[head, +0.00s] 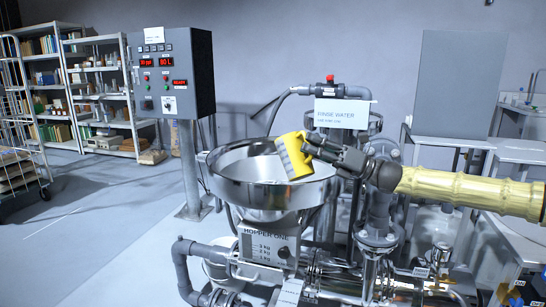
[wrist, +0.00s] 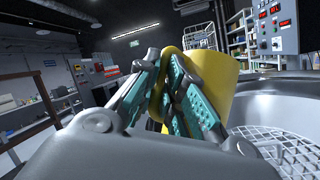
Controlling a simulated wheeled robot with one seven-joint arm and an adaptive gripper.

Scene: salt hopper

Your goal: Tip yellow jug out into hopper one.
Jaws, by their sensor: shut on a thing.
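The yellow jug (head: 294,156) is tilted above the right part of the bowl of hopper one (head: 226,181), with a greyish band showing on its side. My gripper (head: 312,146) comes in from the right and is shut on the jug. In the wrist view the jug (wrist: 226,90) is held by the teal-padded fingers (wrist: 172,92), and the hopper's metal rim (wrist: 290,92) and grate lie below right. The jug's mouth and what is in it cannot be made out. The hopper's label and scale (head: 268,245) show on its front.
A grey control box (head: 172,72) on a post stands behind left of the hopper. A rinse water sign (head: 343,113) and pipework with a red-handled valve (head: 330,79) stand close behind my gripper. Steel pipes (head: 375,240) run below my arm. The floor at left is clear.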

